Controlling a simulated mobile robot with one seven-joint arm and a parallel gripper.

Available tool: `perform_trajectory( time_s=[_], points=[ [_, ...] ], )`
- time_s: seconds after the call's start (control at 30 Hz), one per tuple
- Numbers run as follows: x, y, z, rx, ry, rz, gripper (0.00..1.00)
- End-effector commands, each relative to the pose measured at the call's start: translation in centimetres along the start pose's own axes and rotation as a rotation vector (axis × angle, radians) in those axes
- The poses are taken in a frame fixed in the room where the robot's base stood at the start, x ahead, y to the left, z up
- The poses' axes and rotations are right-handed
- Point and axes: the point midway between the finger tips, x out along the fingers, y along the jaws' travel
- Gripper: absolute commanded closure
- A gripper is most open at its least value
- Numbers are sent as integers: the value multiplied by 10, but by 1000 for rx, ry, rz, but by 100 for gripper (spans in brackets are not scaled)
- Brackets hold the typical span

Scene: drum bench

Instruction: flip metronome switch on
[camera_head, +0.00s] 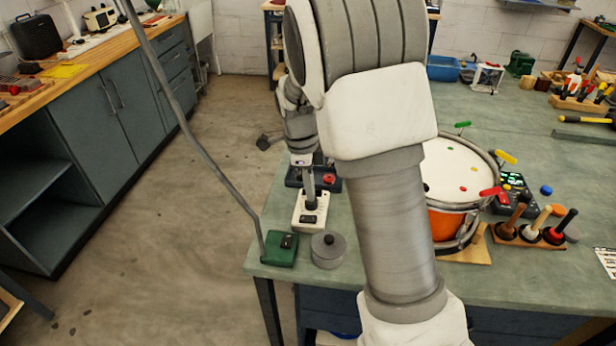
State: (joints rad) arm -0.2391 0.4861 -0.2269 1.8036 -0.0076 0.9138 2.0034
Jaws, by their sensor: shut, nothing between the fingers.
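My gripper (309,197) is narrow and pointing down, with its fingers together and nothing visibly held. Its tip is over or touching the far part of a small white box (312,226) with a dark switch on top; I cannot tell if they touch. A green box (279,250) with a black switch stands nearer the bench's front left corner. A dark device with a lit green display (513,181) is right of the drum. Nothing is clearly marked as the metronome, and the switch positions are too small to read.
A round grey canister (328,250) stands beside the green box. A dark box with a red knob (329,179) is behind the white one. An orange drum (447,226) and a mallet rack (532,237) lie right. My arm hides the bench middle.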

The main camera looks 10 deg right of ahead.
Motion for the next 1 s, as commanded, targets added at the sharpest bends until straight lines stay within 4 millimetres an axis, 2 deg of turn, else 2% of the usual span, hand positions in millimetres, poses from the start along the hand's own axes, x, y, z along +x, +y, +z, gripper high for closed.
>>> perform_trajectory(
  time_s=[0.03,0.1,0.33,0.5,1.0],
  points=[
    [13,1,0,0,2,5,100],
    [27,1,-1,1,2,4,100],
    [61,0,0,1,1,2,100],
    [70,0,0,1,0,0,100],
    [77,0,-1,-2,-1,0,100]
  ],
)
